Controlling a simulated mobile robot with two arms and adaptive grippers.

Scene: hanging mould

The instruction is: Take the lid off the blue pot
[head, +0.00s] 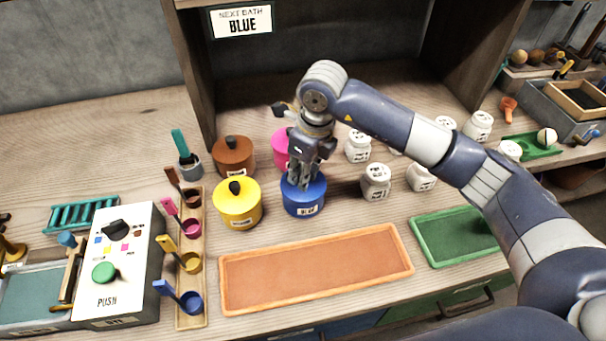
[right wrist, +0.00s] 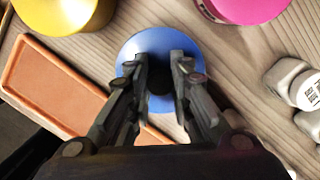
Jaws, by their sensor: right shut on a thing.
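The blue pot (head: 303,205) stands upright on the wooden bench, right of the yellow pot, with a label on its front. Its blue lid (right wrist: 139,45) shows in the right wrist view, still on the pot as far as the head view shows. My right gripper (head: 303,182) points down from above. Its two fingers (right wrist: 161,88) close around the dark knob at the middle of the lid. The fingers hide most of the knob. My left gripper is in neither view.
A yellow pot (head: 238,206), a brown pot (head: 236,158) and a pink pot (head: 281,146) stand close by. White jars (head: 376,184) are to the right. An orange tray (head: 315,270) lies in front. A sign (head: 241,21) reading "BLUE" hangs above.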

